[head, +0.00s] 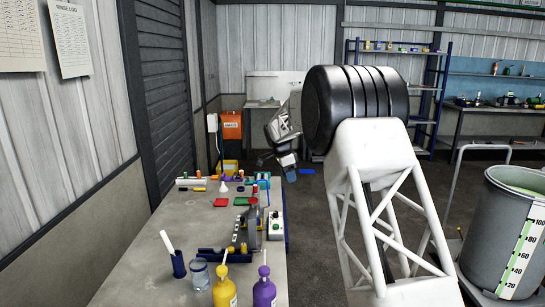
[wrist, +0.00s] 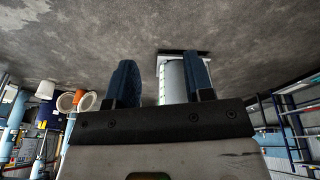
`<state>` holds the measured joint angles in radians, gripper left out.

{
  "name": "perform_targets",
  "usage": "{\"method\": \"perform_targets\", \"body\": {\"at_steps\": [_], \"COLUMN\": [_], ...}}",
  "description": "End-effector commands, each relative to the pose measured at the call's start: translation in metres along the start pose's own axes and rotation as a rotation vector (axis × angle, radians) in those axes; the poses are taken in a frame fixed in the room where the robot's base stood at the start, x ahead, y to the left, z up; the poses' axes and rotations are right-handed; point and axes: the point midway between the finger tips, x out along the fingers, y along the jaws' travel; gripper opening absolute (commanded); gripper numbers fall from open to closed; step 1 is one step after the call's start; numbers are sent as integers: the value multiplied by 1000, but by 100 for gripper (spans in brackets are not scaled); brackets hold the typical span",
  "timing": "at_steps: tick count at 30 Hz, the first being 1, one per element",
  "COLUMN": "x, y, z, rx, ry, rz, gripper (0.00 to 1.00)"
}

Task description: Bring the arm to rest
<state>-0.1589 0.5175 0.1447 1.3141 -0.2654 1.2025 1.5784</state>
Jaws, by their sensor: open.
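The grey bench (head: 150,262) carries a yellow bottle (head: 224,290), a purple bottle (head: 264,292), a glass beaker (head: 199,275) and several small items. A large drum with a scale (head: 510,235) stands right. Shelving (head: 436,85) stands behind. Open floor lies between.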

Motion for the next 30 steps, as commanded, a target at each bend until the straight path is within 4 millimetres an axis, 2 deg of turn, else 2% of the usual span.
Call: {"method": "perform_targets", "body": {"at_steps": [1, 3, 9, 19, 30], "x": [-9, -19, -45, -81, -108], "y": [12, 27, 73, 153, 247], "z": [-12, -21, -38, -46, -48], "rx": [-16, -46, -135, -283, -448], "ry": [-6, -12, -29, -47, -59], "rz": [-7, -14, -34, -68, -108], "gripper": [48, 48, 48, 48, 48]}}
